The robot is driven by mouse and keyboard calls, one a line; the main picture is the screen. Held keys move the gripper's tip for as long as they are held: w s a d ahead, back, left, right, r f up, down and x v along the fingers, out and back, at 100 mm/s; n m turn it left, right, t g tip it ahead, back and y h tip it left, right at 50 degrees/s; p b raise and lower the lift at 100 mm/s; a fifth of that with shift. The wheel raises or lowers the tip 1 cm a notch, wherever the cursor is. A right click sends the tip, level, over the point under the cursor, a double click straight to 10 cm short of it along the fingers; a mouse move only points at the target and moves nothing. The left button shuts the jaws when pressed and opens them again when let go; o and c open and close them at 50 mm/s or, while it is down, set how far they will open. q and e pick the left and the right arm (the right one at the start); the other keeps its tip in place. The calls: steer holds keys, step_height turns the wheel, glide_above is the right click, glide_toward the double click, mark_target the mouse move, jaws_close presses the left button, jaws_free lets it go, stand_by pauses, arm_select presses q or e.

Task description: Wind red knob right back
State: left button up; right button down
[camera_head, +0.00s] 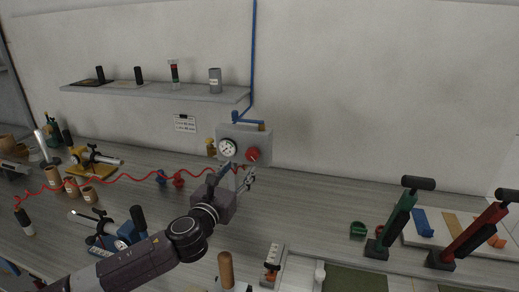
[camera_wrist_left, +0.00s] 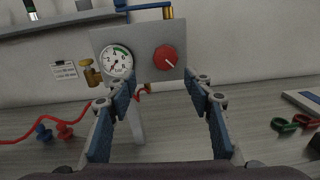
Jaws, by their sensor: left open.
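The red knob (camera_head: 252,154) sits on the front of a grey panel box (camera_head: 262,137) at the wall, right of a round white gauge (camera_head: 227,148). In the left wrist view the red knob (camera_wrist_left: 167,57) shows a pale pointer line slanting to the lower right. My left gripper (camera_head: 243,178) is just below and in front of the knob in the head view. Its fingers (camera_wrist_left: 165,90) are spread wide and empty, with the knob seen between and beyond them. My right gripper is not in view.
A blue pipe (camera_head: 252,60) runs down the wall to the panel. A brass valve (camera_wrist_left: 91,72) is left of the gauge. A red hose (camera_head: 130,178) winds across the bench.

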mark_target(251, 156)
arm_select(q)
steer(key=w+d, duration=0.1)
steer(key=w+d+r, duration=0.1)
steer(key=w, duration=0.1)
steer(key=shift+w+d+r, duration=0.1)
steer(key=shift+d, duration=0.05)
steer(key=shift+p+x, duration=0.3)
steer(key=shift+x, duration=0.8)
steer(key=shift+w+d, duration=0.15)
steer(key=shift+w, duration=0.45)
steer(key=shift+c, duration=0.8)
steer(key=c, duration=1)
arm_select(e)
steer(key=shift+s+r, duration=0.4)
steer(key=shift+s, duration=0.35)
